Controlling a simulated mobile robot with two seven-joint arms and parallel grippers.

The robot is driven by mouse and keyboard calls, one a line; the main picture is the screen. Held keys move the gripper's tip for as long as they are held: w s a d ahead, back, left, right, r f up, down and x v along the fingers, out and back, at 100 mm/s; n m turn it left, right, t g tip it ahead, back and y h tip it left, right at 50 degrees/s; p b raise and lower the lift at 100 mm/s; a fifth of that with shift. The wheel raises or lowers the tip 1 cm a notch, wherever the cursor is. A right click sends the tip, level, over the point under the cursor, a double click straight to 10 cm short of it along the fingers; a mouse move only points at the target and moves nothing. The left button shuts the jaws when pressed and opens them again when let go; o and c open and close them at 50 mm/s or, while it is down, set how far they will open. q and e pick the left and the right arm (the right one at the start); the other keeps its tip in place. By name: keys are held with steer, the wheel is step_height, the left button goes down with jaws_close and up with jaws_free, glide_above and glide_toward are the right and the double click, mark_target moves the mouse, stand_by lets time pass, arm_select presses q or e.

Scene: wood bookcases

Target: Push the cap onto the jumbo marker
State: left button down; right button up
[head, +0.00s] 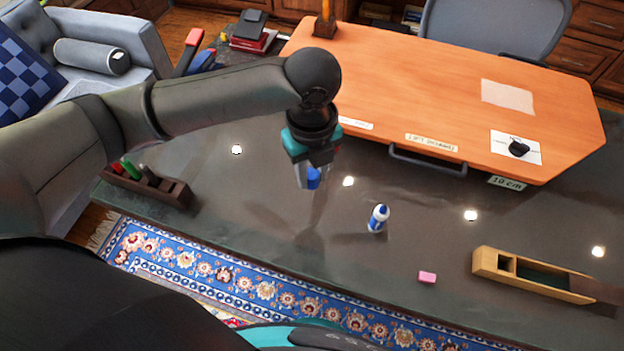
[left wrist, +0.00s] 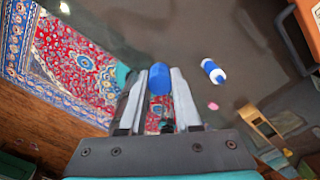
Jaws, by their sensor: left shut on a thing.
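The jumbo marker (head: 378,218) stands on the dark tabletop, with a blue body and a white upper part. It also shows in the left wrist view (left wrist: 213,71). My left gripper (head: 312,180) hangs above the tabletop to the left of the marker, apart from it. It is shut on the blue cap (head: 313,178), which shows between the two fingers in the left wrist view (left wrist: 159,79). My right gripper is in neither view.
A pink eraser (head: 427,277) and a wooden box (head: 530,276) lie to the right. A dark rack with several markers (head: 146,184) stands at the left. An orange raised board (head: 455,95) fills the back. The tabletop around the marker is clear.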

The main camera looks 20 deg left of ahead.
arm_select(q)
steer(key=shift+r, duration=0.25)
steer(key=n, duration=0.1)
steer(key=n+b, duration=0.1)
steer(key=n, duration=0.1)
steer(key=shift+w+a+r, duration=0.2)
steer(key=shift+a, duration=0.15)
steer(key=a+r+n+b, duration=0.2)
steer(key=n+b, duration=0.1)
steer(key=n, duration=0.9)
steer(key=a+r+n+b, duration=0.2)
steer(key=r+n+b, duration=0.1)
steer(key=n, duration=0.9)
steer(key=shift+s+a, duration=0.4)
steer(key=shift+w+d, duration=0.1)
